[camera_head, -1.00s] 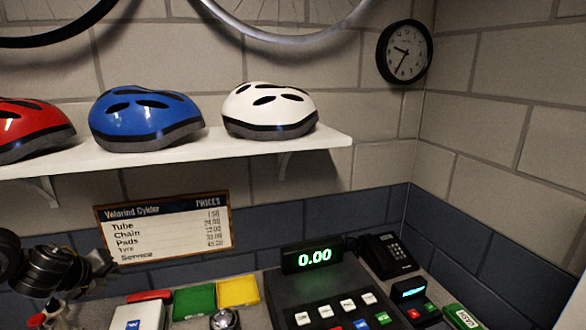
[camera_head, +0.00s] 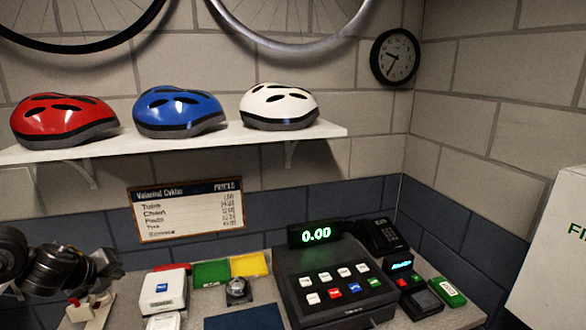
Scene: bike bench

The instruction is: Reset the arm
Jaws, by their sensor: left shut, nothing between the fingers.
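My left arm comes in at the lower left, and its dark gripper (camera_head: 104,262) points right, above the left end of the counter. The gripper is shut and holds nothing. It is clear of the price sign and of the things on the counter. My right gripper is out of view.
A grey counter holds a cash register (camera_head: 335,283) reading 0.00, a black telephone (camera_head: 382,237), a card reader (camera_head: 405,275), a service bell (camera_head: 237,290), a white box (camera_head: 163,290), and green (camera_head: 211,273) and yellow (camera_head: 249,264) pads. A price sign (camera_head: 187,209) and helmet shelf (camera_head: 225,139) are behind.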

